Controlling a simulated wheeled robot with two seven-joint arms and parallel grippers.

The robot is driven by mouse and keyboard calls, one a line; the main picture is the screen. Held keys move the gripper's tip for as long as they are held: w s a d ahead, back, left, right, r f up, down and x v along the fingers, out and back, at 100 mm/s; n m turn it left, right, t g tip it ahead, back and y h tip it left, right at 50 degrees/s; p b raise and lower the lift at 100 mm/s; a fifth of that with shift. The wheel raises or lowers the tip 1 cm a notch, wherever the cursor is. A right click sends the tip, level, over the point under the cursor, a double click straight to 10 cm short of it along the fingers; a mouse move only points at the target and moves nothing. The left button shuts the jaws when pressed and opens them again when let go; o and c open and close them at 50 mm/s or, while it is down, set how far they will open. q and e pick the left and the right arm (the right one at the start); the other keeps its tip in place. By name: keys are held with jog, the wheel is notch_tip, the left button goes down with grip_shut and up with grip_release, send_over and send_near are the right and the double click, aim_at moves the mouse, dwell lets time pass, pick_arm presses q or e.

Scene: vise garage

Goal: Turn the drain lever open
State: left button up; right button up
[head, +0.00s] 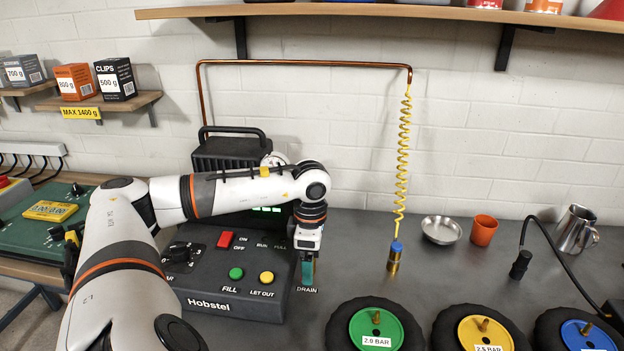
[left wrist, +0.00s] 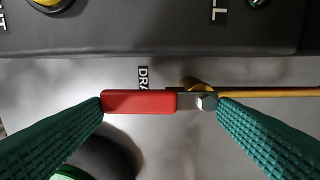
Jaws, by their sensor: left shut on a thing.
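The drain lever (left wrist: 138,102) has a red handle and a metal end with a bolt. It lies across the middle of the left wrist view, roughly in line with a thin yellow-brown pipe (left wrist: 275,92). My left gripper (head: 307,278) reaches down at the front right corner of the Hobstel compressor (head: 222,312), beside the DRAIN label (head: 306,290). In the left wrist view its green ribbed fingertips (left wrist: 160,103) touch the lever's two ends, one at the red tip and one by the bolt. The lever is hidden in the head view. My right gripper is not in view.
Green, yellow and blue wheels (head: 376,328) lie along the front right. A coiled yellow hose (head: 404,150) hangs behind them to a blue-topped fitting. A metal bowl (head: 441,230), an orange cup (head: 483,230) and a steel jug (head: 576,230) stand farther back.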

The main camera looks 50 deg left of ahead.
pick_arm(q)
jog(key=shift+r, duration=0.1)
dwell(0.3)
jog(key=o, duration=1.3)
notch_tip(320, 180, up, 12)
